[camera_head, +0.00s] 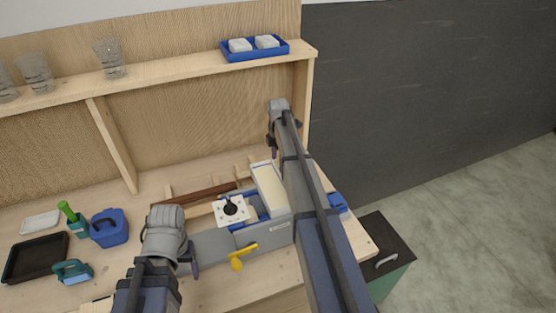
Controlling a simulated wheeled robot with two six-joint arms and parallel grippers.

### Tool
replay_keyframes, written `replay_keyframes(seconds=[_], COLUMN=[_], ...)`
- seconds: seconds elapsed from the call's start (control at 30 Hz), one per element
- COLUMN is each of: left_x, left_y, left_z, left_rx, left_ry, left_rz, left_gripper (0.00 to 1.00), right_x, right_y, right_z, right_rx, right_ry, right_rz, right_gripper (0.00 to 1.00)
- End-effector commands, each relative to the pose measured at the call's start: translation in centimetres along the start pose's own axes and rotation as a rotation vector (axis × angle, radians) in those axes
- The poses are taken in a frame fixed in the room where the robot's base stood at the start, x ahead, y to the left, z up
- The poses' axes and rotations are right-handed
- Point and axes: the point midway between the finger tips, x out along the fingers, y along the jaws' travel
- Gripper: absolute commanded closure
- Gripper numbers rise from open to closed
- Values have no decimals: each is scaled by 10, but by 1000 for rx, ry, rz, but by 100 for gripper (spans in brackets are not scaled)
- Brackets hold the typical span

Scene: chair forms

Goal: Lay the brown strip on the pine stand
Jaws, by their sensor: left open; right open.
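A dark brown strip (207,192) lies slanted at the back of the workbench, close to the shelf's back panel. Pale pine pieces, which look like the pine stand (168,191), show around the strip. I cannot tell whether the strip rests on the stand or beside it. My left gripper (168,246) is open, in front of and left of the strip's near end, apart from it. My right gripper (274,137) is open and empty, higher up near the shelf's right upright, right of the strip. Its arm hides part of the bench.
A grey machine (210,245) with a white plate (231,210) and yellow handle (238,259) stands before the strip. A blue container (109,228), green bottle (72,218) and black tray (36,257) are left. The shelf above holds glasses (109,58) and a blue tray (231,56).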

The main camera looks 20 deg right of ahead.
Motion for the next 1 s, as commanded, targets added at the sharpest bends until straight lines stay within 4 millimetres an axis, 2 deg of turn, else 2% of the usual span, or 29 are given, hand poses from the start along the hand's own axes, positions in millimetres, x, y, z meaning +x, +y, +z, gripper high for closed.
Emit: replay_keyframes(seconds=[0.03, 0.4, 0.53, 1.0], left_x=[-12, -59, -64, -63], left_y=[-1, -6, -6, -6], left_z=[1, 4, 4, 4], left_rx=[0, 2, 2, 2], left_ry=[0, 0, 0, 0], left_rz=[0, 0, 0, 0], left_gripper=[25, 25, 25, 25], right_x=[-12, -59, -65, -64], right_y=[0, 0, 0, 0], right_z=[0, 0, 0, 0], right_rx=[0, 0, 0, 0], right_ry=[0, 0, 0, 0], right_rz=[0, 0, 0, 0], right_gripper=[16, 16, 16, 16])
